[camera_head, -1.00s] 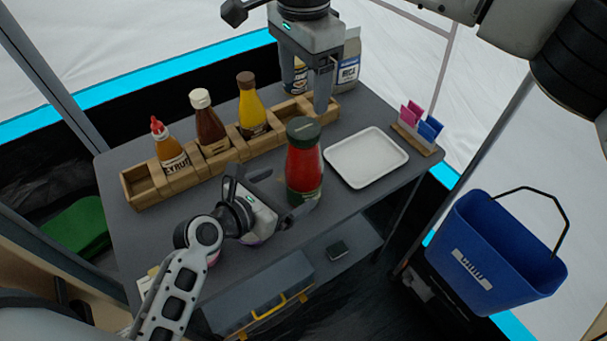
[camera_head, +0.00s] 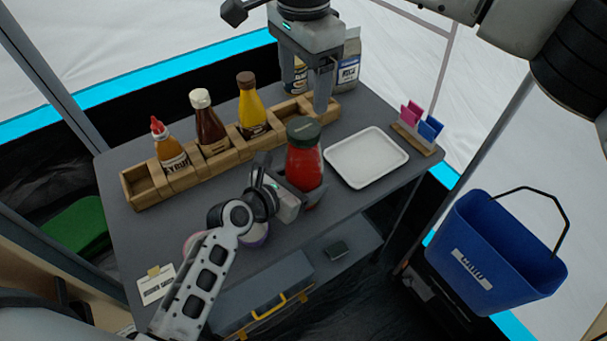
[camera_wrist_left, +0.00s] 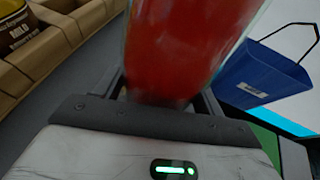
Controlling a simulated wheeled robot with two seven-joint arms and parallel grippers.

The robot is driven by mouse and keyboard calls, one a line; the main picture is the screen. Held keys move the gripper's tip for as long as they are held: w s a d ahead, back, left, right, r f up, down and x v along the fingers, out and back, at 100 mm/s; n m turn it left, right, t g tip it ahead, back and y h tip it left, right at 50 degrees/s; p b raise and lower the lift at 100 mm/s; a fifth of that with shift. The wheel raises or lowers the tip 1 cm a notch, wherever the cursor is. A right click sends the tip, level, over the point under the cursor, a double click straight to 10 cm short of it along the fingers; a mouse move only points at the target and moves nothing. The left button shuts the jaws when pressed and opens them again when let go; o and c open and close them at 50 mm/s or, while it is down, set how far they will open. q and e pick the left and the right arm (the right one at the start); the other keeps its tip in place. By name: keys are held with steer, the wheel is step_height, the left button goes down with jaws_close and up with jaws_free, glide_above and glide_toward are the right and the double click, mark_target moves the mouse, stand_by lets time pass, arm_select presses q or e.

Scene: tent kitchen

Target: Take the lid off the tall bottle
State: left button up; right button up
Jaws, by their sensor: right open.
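The tall red bottle (camera_head: 303,168) stands upright on the grey table, with its dark green lid (camera_head: 304,131) on. My left gripper (camera_head: 296,190) is low at the bottle's body, its fingers on either side of it. In the left wrist view the red bottle (camera_wrist_left: 185,50) fills the space between the fingers. Whether they press on it I cannot tell. My right gripper (camera_head: 304,98) points down, open and empty, beyond the bottle and above the far end of the rack. It is apart from the lid.
A wooden rack (camera_head: 183,182) holds syrup (camera_head: 171,150), brown (camera_head: 209,126) and yellow (camera_head: 251,108) bottles. A white tray (camera_head: 366,157) lies right of the red bottle. A blue bucket (camera_head: 495,250) is off the table.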

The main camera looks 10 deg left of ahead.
mark_target(304, 128)
arm_select(q)
steer(key=c, duration=0.5)
arm_select(e)
steer(key=m, duration=1.2)
steer(key=shift+m, duration=0.4)
steer(key=m, duration=1.4)
steer(key=shift+m, duration=0.3)
steer(key=m, duration=0.8)
steer(key=shift+f+m, duration=0.3)
steer(key=shift+f, duration=3.7)
